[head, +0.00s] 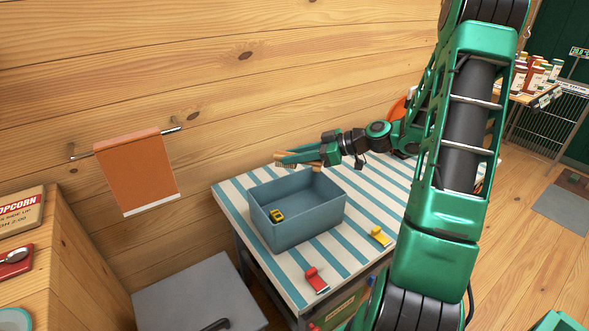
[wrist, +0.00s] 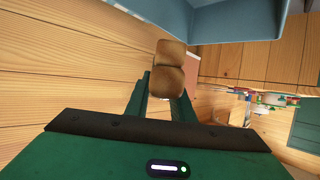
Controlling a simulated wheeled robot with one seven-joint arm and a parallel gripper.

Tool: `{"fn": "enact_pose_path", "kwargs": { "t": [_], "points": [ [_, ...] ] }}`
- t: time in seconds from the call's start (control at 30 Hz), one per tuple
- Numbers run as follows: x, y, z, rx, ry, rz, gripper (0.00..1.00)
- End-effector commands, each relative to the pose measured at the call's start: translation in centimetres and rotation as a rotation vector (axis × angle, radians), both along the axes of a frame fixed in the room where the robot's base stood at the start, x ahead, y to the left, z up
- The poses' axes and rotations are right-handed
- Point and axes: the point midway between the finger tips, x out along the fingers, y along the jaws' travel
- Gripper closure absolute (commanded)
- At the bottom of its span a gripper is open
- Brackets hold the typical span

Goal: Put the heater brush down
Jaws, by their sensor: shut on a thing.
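My gripper (head: 300,157) is shut on the heater brush (head: 285,164), a brown wooden piece with pale bristles. In the head view it is held in the air at the far side of the blue-grey bin (head: 298,235), around the height of its rim or above. In the wrist view the brown rounded end of the brush (wrist: 169,82) shows between the two green fingers (wrist: 166,103). My fingers hide part of the brush.
The bin stands on a blue-and-white striped table (head: 350,275) and holds a small yellow item (head: 277,215). A yellow item (head: 380,236) and a red item (head: 316,279) lie on the table. An orange towel (head: 137,172) hangs on the wooden wall (head: 240,80) behind.

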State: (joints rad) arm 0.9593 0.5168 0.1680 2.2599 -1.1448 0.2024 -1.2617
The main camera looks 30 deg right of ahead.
Motion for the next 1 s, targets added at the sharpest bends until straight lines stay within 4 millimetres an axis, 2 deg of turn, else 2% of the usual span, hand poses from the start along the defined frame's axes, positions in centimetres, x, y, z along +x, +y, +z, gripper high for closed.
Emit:
{"fn": "enact_pose_path", "kwargs": {
  "t": [0.23,0.5,1.0],
  "points": [
    [0.3,-0.8,-1.1,0.002,0.001,-0.001,1.00],
    [0.2,-0.7,-4.4,0.003,0.001,-0.001,1.00],
    [0.2,-0.7,-5.1,0.001,0.000,0.000,1.00]
  ]
}}
